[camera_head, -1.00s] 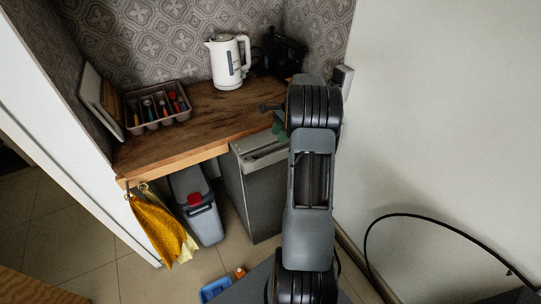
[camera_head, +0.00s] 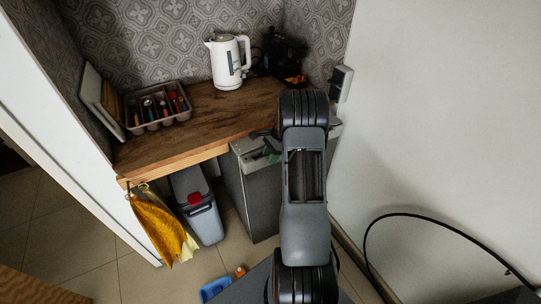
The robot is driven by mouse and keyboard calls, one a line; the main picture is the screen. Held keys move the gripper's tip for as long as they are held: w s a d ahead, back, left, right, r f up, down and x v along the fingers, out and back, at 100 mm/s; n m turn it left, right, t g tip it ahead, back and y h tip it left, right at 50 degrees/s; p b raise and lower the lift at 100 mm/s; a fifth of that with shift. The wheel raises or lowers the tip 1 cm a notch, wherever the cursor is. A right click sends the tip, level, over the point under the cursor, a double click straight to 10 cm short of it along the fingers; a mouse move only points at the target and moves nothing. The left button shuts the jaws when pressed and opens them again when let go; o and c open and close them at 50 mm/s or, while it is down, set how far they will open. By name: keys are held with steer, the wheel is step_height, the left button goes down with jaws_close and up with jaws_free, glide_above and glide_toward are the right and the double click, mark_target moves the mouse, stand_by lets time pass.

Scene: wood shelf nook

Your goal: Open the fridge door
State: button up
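The fridge (camera_head: 252,191) is a small grey unit under the right part of the wooden shelf. Its door looks closed, though my arm covers its right side. My arm reaches up across the picture in front of the fridge. My gripper (camera_head: 268,147) is partly visible at the fridge's upper edge, just below the shelf, with a greenish part beside it. The arm hides most of it, so I cannot tell whether its fingers are apart or touch the door.
On the wooden shelf (camera_head: 205,118) stand a white kettle (camera_head: 227,62), a tray of utensils (camera_head: 157,107) and a dark machine (camera_head: 280,52). A grey bin (camera_head: 203,210) stands left of the fridge. Yellow cloths (camera_head: 158,228) hang at the shelf's left end. A white wall bounds the right side.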

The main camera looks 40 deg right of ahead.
steer(key=shift+c, duration=0.2)
jaws_close()
stand_by(0.3)
